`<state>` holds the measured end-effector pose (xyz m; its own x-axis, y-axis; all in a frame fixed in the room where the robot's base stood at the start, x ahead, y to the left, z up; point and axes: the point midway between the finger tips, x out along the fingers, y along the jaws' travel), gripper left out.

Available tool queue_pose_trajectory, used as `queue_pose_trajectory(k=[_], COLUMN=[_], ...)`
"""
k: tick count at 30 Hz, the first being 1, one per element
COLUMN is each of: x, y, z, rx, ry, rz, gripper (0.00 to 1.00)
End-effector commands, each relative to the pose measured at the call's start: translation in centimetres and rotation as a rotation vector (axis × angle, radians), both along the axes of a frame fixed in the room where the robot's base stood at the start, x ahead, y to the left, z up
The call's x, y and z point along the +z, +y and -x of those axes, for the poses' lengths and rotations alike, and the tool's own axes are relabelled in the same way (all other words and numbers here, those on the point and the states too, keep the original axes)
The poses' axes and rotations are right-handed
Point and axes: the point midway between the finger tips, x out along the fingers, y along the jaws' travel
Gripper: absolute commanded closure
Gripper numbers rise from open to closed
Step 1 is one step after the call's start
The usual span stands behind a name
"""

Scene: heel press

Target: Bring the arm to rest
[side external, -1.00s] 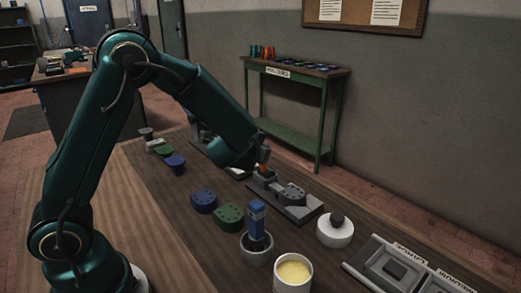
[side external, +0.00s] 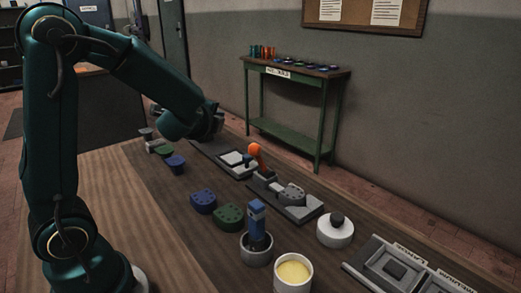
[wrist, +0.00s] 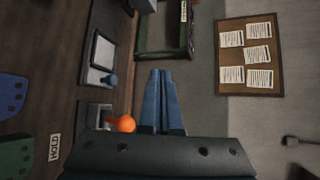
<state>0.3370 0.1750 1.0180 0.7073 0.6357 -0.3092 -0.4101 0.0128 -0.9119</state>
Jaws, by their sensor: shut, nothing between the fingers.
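My gripper (side external: 212,108) is raised above the far part of the workbench, clear of everything on it. In the wrist view its two blue-grey fingers (wrist: 158,98) are closed together with nothing between them. The heel press (side external: 292,199), a grey fixture with an orange-knobbed lever (side external: 256,154), stands on the bench below and to the right of my gripper. The orange knob also shows in the wrist view (wrist: 125,124), left of the fingers.
On the bench (side external: 120,215) are blue (side external: 203,201) and green (side external: 228,217) heel-shaped pieces, a blue-handled tool in a grey cup (side external: 257,249), a cream-filled pot (side external: 293,272), a white round container (side external: 335,231) and a labelled tray (side external: 395,268). A green side table (side external: 293,72) stands behind.

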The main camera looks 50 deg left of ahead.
Motion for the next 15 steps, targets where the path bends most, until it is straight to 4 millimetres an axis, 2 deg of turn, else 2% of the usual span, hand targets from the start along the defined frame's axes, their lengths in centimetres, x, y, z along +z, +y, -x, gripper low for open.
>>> queue_pose_trajectory(k=[5,8,11,15], x=[2.9,4.3,4.2,2.7], y=[-0.6,-0.8,-1.5,-3.4], z=[0.5,3.0,6.1,9.8], rx=[0.003,0.097,0.213,0.358], ry=[-0.092,-0.191,-0.262,-0.311], rz=[0.013,0.121,0.268,0.489], gripper=[1.00,1.00,1.00,1.00])
